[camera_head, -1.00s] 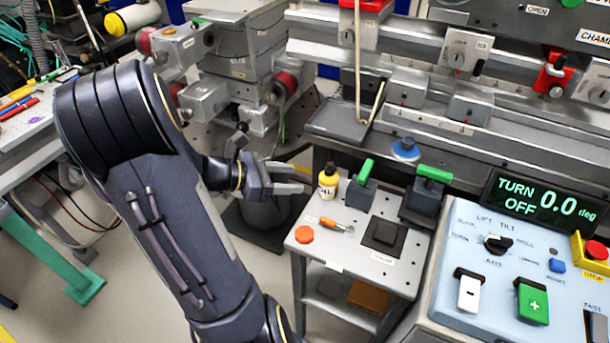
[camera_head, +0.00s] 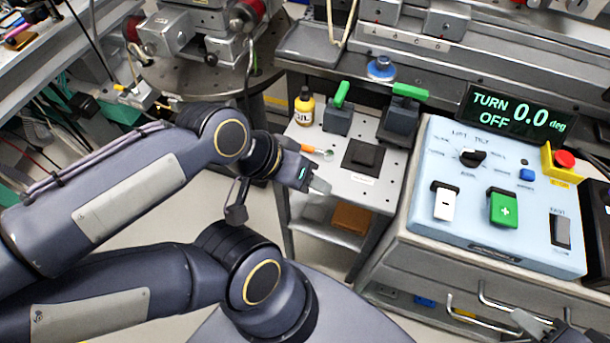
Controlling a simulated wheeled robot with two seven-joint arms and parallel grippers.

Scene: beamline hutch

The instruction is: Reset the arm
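The dark grey arm that comes in from the left is my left arm. Its forearm reaches to the middle of the view, and its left gripper (camera_head: 307,178) hangs over the front left edge of the small side table. Its fingers look apart, with nothing seen between them. At the bottom right corner, part of my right gripper (camera_head: 540,325) shows in front of the control cabinet's drawers. It is cut off by the frame edge, so its opening cannot be judged.
The side table (camera_head: 376,193) holds a yellow bottle (camera_head: 305,106), an orange-handled tool (camera_head: 312,149), a black pad (camera_head: 362,155) and two green-handled blocks. A rail bench runs behind.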

